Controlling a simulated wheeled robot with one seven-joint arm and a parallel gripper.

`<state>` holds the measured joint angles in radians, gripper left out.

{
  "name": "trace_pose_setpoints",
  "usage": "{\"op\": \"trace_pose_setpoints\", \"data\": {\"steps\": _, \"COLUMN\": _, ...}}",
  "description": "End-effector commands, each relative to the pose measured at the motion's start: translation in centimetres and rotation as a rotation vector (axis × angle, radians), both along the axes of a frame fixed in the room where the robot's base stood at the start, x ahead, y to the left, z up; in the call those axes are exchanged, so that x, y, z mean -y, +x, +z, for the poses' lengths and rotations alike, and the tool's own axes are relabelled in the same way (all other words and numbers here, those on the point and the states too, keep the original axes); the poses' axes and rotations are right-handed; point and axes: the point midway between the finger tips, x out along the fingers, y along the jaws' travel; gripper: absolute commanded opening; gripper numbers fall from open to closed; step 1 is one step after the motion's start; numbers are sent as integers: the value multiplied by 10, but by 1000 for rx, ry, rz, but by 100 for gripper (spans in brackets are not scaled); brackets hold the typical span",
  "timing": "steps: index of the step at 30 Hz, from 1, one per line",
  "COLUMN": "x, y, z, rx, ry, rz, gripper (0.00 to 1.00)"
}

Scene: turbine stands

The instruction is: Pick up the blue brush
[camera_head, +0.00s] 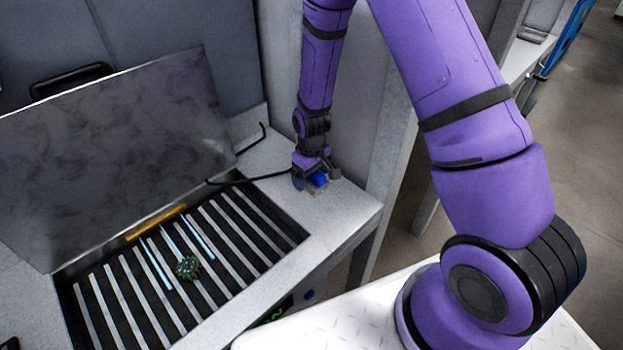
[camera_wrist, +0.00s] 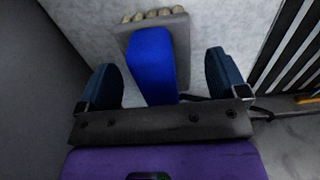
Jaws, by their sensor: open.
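The blue brush (camera_wrist: 153,62) lies on the grey bench surface in the wrist view, with a blue handle and a grey head with pale bristle tufts at the top. In the head view the blue brush (camera_head: 318,179) shows as a small blue patch, partly hidden by my gripper. My gripper (camera_head: 317,178) points down over it near the right end of the bench. In the wrist view my gripper (camera_wrist: 161,75) is open, with one dark blue finger on each side of the handle and a gap on both sides. The near end of the handle is hidden behind the gripper body.
A slatted grate (camera_head: 190,270) is set into the bench left of my gripper, with a green round part (camera_head: 187,267) and light blue strips on it. A grey panel (camera_head: 110,150) leans behind it. A wall stands close behind my gripper. A black cable (camera_head: 235,181) lies nearby.

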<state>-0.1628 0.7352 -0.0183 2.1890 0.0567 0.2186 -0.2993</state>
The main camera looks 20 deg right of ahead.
Motion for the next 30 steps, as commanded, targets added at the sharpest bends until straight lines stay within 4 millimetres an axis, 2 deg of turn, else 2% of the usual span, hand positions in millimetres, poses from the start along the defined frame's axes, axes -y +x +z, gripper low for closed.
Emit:
{"op": "trace_pose_setpoints", "data": {"steps": 3, "x": 0, "y": 0, "z": -6, "rx": 0, "ry": 0, "rz": 0, "gripper": 92}}
{"op": "trace_pose_setpoints", "data": {"steps": 10, "x": 0, "y": 0, "z": -6, "rx": 1, "ry": 0, "rz": 0, "gripper": 92}}
{"op": "trace_pose_setpoints", "data": {"steps": 15, "x": 0, "y": 0, "z": -6, "rx": 1, "ry": 0, "rz": 0, "gripper": 52}}
{"op": "trace_pose_setpoints", "data": {"steps": 18, "x": 0, "y": 0, "z": -6, "rx": 1, "ry": 0, "rz": 0, "gripper": 34}}
{"op": "trace_pose_setpoints", "data": {"steps": 30, "x": 0, "y": 2, "z": -2, "rx": 3, "ry": 0, "rz": -1, "gripper": 34}}
